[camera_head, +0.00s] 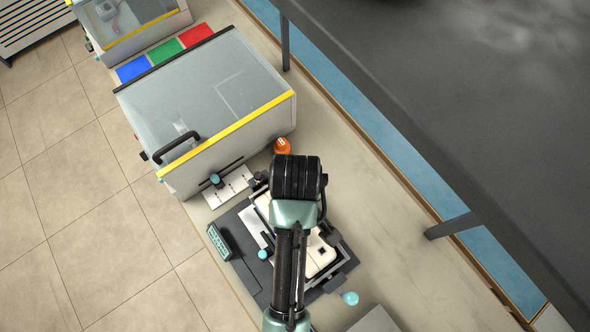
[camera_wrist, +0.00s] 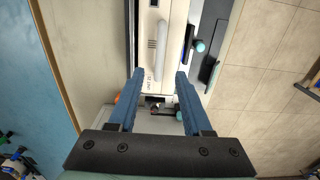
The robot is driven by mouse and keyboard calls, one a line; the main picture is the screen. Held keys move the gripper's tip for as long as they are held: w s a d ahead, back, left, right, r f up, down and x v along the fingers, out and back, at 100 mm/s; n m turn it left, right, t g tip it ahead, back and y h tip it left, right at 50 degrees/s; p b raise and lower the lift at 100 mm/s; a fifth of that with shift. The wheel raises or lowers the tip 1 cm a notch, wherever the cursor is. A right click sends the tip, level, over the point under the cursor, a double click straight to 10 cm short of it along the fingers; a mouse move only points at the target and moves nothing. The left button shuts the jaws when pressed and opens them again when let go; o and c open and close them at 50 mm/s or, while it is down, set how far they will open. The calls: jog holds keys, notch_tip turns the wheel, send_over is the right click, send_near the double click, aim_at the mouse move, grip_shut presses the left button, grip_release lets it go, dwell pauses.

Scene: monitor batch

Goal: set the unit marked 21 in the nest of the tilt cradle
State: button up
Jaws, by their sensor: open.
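A cream unit (camera_head: 322,252) lies on a dark grey fixture (camera_head: 245,280), which looks like the tilt cradle; my arm covers much of both. In the wrist view the cream unit (camera_wrist: 147,25) has slots, a dark square, a pale bar-like handle and small lettering near my fingertips; I cannot read its number surely. My gripper (camera_wrist: 158,74) is open, its two blue fingers apart above the unit's end, with nothing clearly held. In the head view my arm hides the fingers. Whether the unit sits fully in a nest cannot be told.
A clear-lidded grey box (camera_head: 215,105) with a yellow edge stands behind the fixture. An orange item (camera_head: 282,146) and a white marked card (camera_head: 229,187) lie between them. A teal knob (camera_head: 350,298) is at front right. A dark raised surface (camera_head: 470,90) overhangs at right.

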jog(key=shift+r+p, duration=0.5)
jog(key=shift+r, duration=1.4)
